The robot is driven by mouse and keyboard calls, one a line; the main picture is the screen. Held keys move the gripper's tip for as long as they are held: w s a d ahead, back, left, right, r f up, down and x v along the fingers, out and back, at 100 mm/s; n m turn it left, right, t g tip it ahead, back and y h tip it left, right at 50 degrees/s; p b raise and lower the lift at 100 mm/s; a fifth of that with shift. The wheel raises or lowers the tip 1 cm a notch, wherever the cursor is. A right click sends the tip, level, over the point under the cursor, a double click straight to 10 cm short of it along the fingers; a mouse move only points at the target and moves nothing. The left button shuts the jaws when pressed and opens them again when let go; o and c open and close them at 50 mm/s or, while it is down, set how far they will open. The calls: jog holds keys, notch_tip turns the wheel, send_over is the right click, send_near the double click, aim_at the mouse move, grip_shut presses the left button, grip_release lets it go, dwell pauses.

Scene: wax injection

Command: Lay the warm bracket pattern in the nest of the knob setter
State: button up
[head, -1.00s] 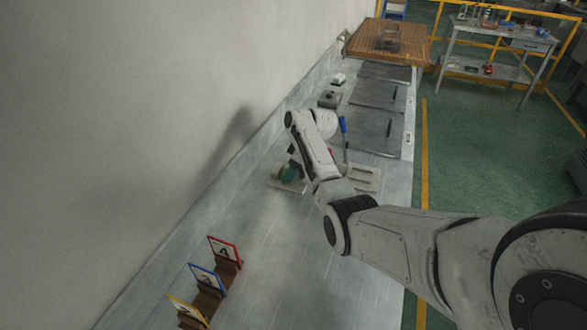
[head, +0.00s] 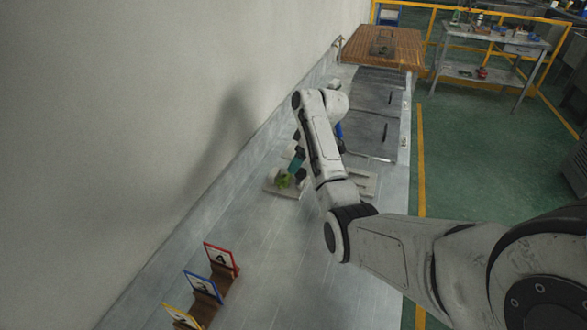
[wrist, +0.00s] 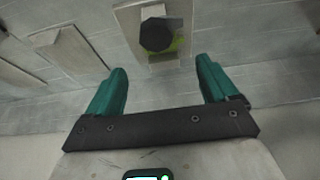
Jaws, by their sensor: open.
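A yellow-green piece (head: 283,181), which looks like the bracket pattern, lies on a pale base plate (head: 270,189), probably the knob setter. In the wrist view the piece (wrist: 180,42) is mostly hidden by a dark many-sided knob or head (wrist: 157,35) above it, so I cannot tell how it sits in the nest. The plate (wrist: 125,20) shows there too. My gripper (wrist: 160,80), with teal fingers, is open and empty, apart from the plate. In the head view its teal finger (head: 296,162) shows just above the piece, partly behind my arm.
Another pale fixture (head: 362,186) stands to the right, partly behind my arm; a blue handle (head: 339,131) shows near it. Several framed number signs (head: 221,259) stand at the front left. Grey panels (head: 375,130) and a wooden board (head: 383,47) lie farther back. The wall bounds the left.

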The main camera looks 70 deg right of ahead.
jog(key=shift+v, duration=1.3)
